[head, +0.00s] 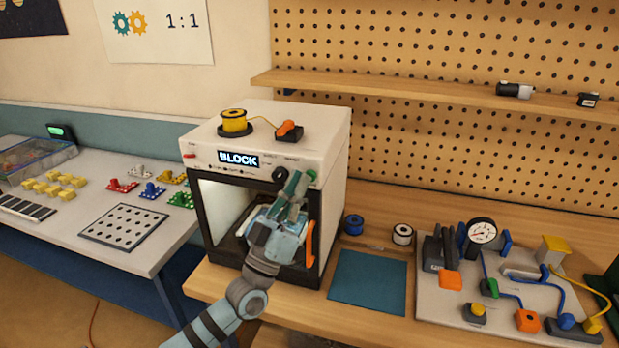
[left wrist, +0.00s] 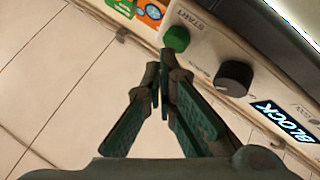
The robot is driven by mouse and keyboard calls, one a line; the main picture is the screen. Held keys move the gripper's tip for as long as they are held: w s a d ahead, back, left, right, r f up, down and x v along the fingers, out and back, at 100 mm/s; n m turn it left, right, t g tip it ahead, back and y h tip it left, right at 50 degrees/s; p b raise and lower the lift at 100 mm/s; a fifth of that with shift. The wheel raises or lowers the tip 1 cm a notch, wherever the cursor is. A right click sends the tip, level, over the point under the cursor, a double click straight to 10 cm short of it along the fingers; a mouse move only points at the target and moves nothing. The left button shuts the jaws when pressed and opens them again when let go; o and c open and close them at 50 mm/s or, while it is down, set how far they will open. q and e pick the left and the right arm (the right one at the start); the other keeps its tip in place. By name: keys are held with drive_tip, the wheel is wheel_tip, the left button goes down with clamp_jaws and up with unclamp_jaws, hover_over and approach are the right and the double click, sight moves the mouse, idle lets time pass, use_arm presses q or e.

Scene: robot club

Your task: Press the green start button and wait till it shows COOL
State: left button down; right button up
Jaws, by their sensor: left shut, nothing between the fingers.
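The white printer (head: 335,150) stands on the wooden bench, and its display (head: 238,159) reads BLOCK. The same display shows in the left wrist view (left wrist: 285,122). The green start button (head: 312,173) is at the right end of the front panel, beside a dark knob (head: 280,174). In the left wrist view the green button (left wrist: 177,38) sits beside the word START, with the dark knob (left wrist: 233,78) next to it. My left gripper (head: 300,178) is shut and empty. Its fingertips (left wrist: 160,60) are close to the button; I cannot tell whether they touch it. My right gripper is not in view.
A yellow spool (head: 235,122) and an orange-and-dark part (head: 289,131) sit on the printer's top. An orange handle (head: 310,245) is on its front. A blue mat (head: 368,282) and a board with a gauge (head: 482,232) lie to the right.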

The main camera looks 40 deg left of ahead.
use_arm(q)
drive_tip(key=shift+w+a, duration=0.15)
drive_tip(key=shift+w, duration=0.25)
idle(0.8)
drive_tip(key=shift+s, duration=0.1)
drive_tip(key=shift+s+d+p, duration=0.25)
drive_tip(key=shift+s+p, duration=0.2)
drive_tip(key=shift+s, duration=0.25)
drive_tip(key=s, duration=0.1)
drive_tip(key=s+d+p, duration=0.1)
drive_tip(key=s, duration=0.1)
drive_tip(key=s+p, duration=0.1)
drive_tip(key=shift+s+d, duration=0.35)
idle(0.7)
